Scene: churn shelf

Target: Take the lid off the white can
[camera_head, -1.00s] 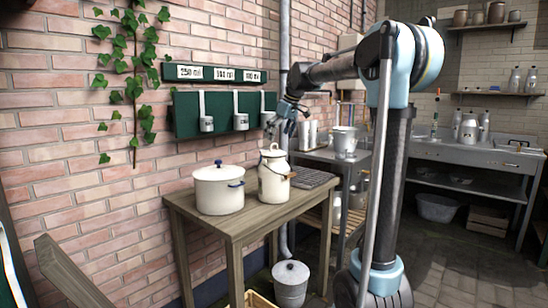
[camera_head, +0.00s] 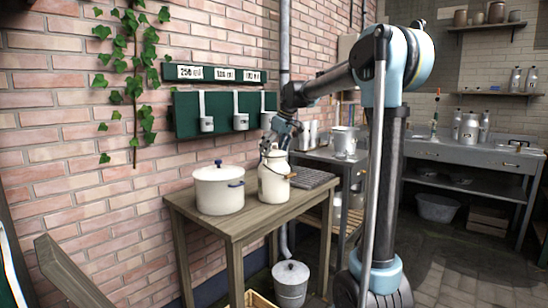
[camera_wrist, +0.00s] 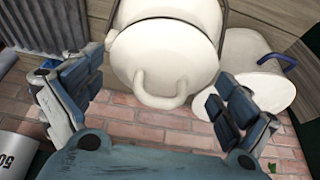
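The white can (camera_head: 273,181) stands upright on the wooden table, with a wire bail and wooden grip at its side. Its lid (camera_wrist: 163,55) is on top in the wrist view, with a raised loop handle (camera_wrist: 160,88) pointing toward my gripper. My gripper (camera_head: 268,148) is right above the can's top. In the wrist view my gripper (camera_wrist: 150,95) has its two fingers spread wide, one on each side of the lid handle, with nothing between them held. The head view partly hides the lid behind the fingers.
A white pot (camera_head: 219,190) with a dark blue knob and handles stands left of the can on the table (camera_head: 240,227). A dark ribbed rack (camera_head: 313,178) lies to the right. Cups hang from a green wall board (camera_head: 185,118) behind. A lidded bucket (camera_head: 290,284) stands on the floor.

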